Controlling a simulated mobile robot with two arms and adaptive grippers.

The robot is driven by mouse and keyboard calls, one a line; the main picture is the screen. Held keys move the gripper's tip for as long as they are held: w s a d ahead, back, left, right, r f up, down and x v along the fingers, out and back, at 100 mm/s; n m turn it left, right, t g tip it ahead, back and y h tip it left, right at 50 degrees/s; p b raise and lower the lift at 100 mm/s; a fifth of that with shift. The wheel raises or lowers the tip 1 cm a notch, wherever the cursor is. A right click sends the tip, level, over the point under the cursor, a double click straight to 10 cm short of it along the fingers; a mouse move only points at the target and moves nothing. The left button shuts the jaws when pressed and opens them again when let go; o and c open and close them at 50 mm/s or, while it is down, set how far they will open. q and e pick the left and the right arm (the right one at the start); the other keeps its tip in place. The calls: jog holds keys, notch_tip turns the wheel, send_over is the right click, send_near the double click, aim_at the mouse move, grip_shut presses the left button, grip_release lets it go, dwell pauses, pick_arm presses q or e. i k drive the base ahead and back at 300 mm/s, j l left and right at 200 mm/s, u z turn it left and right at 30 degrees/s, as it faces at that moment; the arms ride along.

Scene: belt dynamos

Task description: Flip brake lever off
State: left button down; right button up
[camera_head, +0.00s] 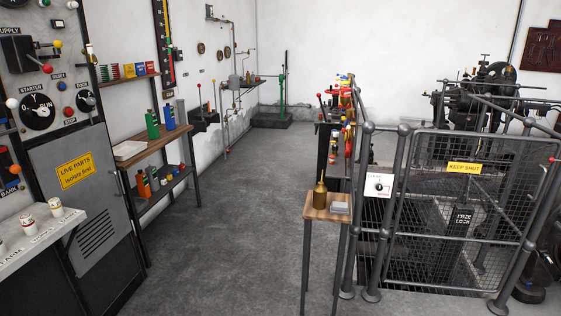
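No lever in view carries a readable brake label, so I cannot tell which one is the brake lever. A tall dark lever (286,72) stands beside a green post on a dark base at the back. A thin lever with a red knob (200,90) stands by the left wall. Another red-knobbed lever (320,102) is by the cluttered stand at the middle right. A lever with a red ball (47,68) is on the switch panel at the left. Neither of my grippers is in view.
A small wooden table (318,207) with an oil can (320,193) stands before the railed mesh gate (455,230), which surrounds a pit and machinery. A shelf table (157,146) with bottles lines the left wall. The grey floor (235,225) between them is clear.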

aim_at(318, 95)
jog(key=i+j+u, duration=0.25)
jog(key=i+u, duration=0.15)
jog(key=i, duration=0.9)
jog(key=i+l+u, duration=0.1)
jog(key=i+u, duration=0.3)
jog(key=i, duration=0.85)
jog(key=i+l+z, duration=0.15)
jog(key=i+z, duration=0.15)
jog(key=i, duration=0.3)
jog(key=i+z, duration=0.3)
jog(key=i, duration=0.3)
jog(key=i+j+z, duration=0.1)
jog(key=i+z, duration=0.2)
jog(key=i, duration=0.3)
jog(key=i+j+z, duration=0.3)
jog(key=i, duration=0.3)
jog(key=i+l+z, duration=0.2)
jog(key=i+z, duration=0.65)
jog(key=i+j+z, duration=0.1)
jog(key=i+z, duration=0.3)
jog(key=i+j+z, duration=0.25)
jog(key=i+z, duration=0.15)
